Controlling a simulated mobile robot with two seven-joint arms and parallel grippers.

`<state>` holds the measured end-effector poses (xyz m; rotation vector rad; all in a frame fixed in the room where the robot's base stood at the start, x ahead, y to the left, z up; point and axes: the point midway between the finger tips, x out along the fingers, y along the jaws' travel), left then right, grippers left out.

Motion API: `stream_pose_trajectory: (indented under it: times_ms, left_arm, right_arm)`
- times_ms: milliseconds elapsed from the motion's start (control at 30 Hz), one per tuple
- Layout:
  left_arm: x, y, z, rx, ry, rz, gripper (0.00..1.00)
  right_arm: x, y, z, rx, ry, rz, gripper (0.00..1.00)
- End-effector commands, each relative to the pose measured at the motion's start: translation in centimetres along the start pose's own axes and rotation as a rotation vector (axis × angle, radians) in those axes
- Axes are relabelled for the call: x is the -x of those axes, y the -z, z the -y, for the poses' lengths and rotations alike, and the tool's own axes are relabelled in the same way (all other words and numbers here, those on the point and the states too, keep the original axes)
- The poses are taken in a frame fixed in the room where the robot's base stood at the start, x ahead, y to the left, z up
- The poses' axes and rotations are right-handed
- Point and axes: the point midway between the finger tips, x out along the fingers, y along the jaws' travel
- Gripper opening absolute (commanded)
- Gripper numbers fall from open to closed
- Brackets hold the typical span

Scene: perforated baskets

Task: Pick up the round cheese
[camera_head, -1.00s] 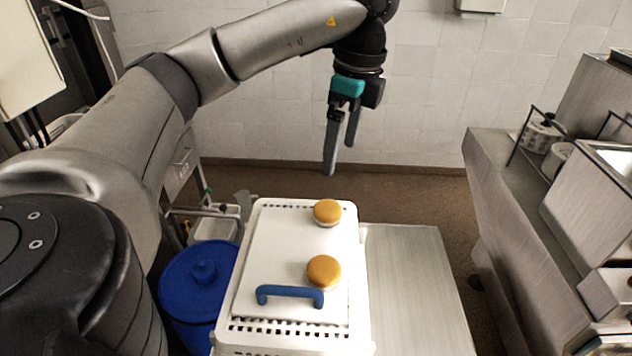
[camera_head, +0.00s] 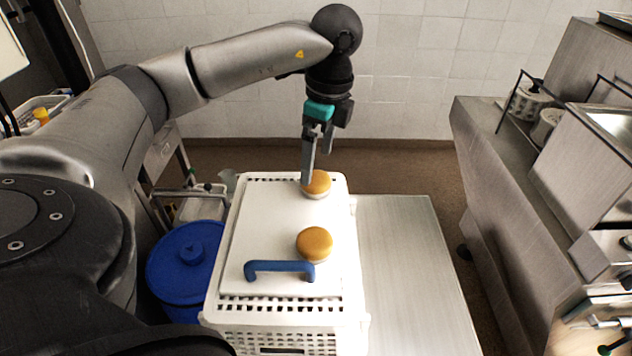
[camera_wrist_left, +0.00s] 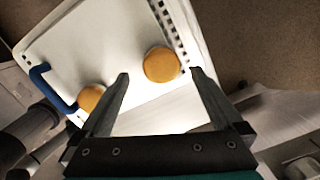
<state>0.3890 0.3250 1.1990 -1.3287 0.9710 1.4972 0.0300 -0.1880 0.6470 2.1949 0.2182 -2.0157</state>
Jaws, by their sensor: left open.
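Two round orange-topped cheeses with pale sides sit on a white board: the far one (camera_head: 317,185) near the board's far edge, the near one (camera_head: 314,243) by a blue handle. My left gripper (camera_head: 316,168) points down, open and empty, at the far cheese; one finger overlaps its edge in the head view. In the left wrist view, the far cheese (camera_wrist_left: 161,65) shows between the open fingertips (camera_wrist_left: 160,74), and the near cheese (camera_wrist_left: 91,98) lies left of them, partly behind a finger. Whether the fingers touch the far cheese cannot be told. My right gripper is out of view.
The board lies on a white perforated basket (camera_head: 285,338) on a steel table (camera_head: 405,260). The blue handle (camera_head: 280,268) stands up near the board's front. A blue lidded bin (camera_head: 180,262) stands at left, a steel counter (camera_head: 500,200) at right. The table right of the basket is clear.

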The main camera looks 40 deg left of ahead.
Motion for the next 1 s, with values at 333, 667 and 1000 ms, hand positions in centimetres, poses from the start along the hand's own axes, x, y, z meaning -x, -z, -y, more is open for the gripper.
stream_pose_trajectory:
  times_ms: [333, 667, 1000]
  left_arm:
    - [-4.5, 0.4, 0.1, 0.001, -0.002, 0.001, 1.0]
    - [-4.7, 0.4, 0.1, 0.001, -0.002, 0.001, 0.92]
    - [-4.7, 0.4, 0.1, 0.001, -0.001, 0.001, 0.54]
  right_arm:
    - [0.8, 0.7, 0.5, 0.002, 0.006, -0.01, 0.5]
    - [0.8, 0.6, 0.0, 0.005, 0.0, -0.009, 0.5]
    - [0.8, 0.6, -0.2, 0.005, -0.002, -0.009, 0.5]
